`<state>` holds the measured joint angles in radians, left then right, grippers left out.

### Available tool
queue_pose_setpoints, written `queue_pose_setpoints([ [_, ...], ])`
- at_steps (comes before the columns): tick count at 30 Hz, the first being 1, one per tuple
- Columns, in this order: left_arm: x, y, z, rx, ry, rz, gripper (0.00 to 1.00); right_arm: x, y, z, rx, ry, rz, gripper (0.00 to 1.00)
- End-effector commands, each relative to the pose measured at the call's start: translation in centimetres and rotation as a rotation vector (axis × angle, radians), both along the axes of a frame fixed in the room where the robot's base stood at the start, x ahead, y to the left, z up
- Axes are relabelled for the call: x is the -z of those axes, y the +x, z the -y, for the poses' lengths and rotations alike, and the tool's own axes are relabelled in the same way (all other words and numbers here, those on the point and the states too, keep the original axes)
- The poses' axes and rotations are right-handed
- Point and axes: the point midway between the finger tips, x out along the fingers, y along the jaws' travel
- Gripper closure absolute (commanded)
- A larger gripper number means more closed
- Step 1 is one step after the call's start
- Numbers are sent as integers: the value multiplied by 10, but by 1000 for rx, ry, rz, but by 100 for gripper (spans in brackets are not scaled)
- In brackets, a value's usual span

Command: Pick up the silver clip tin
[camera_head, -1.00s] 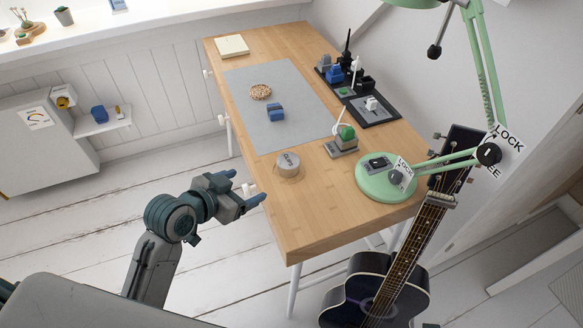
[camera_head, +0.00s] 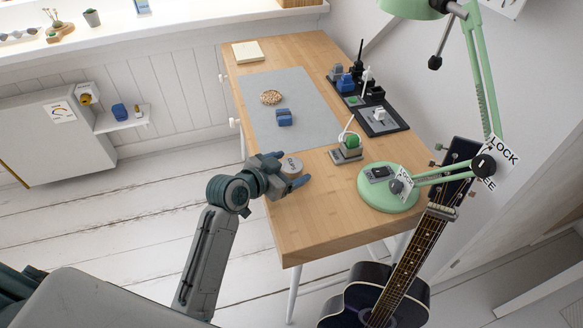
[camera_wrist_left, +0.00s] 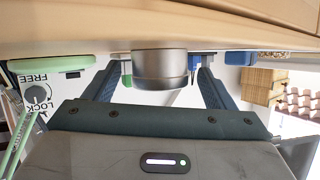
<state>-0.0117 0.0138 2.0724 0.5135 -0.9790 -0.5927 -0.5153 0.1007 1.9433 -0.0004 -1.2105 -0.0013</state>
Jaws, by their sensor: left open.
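The silver clip tin (camera_head: 291,166) is a round tin with a lettered lid, standing on the left edge area of the wooden desk (camera_head: 330,215). My left gripper (camera_head: 287,170) is open at the desk edge, with its fingers reaching around the tin's sides in the head view. In the left wrist view, which is upside down, the tin (camera_wrist_left: 160,66) shows between the two spread blue fingers (camera_wrist_left: 158,88), with a gap on each side. I cannot tell how far the fingers reach past it. My right gripper is not in view.
A guitar (camera_head: 390,290) leans at the desk's front right.

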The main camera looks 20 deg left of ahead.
Motion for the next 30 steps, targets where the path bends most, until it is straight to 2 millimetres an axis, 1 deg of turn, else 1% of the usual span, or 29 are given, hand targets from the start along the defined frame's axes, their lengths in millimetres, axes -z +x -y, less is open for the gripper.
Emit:
queue_pose_setpoints([
  [1, 2, 6, 3, 0, -1, 0, 22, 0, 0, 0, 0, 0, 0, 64],
  [4, 5, 12, 6, -1, 0, 1, 22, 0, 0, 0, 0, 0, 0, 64],
  [11, 6, 13, 6, 0, 1, 2, 22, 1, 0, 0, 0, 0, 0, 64],
  [14, 6, 13, 6, 0, 1, 2, 40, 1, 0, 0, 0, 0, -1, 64],
  [15, 6, 13, 6, -1, 1, 1, 48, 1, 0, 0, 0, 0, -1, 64],
  [17, 6, 13, 6, -1, 1, 1, 60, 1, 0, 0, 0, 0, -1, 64],
  [18, 6, 13, 6, -1, 1, 1, 68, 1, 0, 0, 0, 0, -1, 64],
  [19, 6, 13, 6, -1, 1, 1, 71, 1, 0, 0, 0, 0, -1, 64],
  [26, 5, 13, 6, 0, 1, 2, 72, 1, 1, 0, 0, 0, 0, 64],
  [30, 1, 13, 6, 0, 1, 3, 72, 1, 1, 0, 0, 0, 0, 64],
])
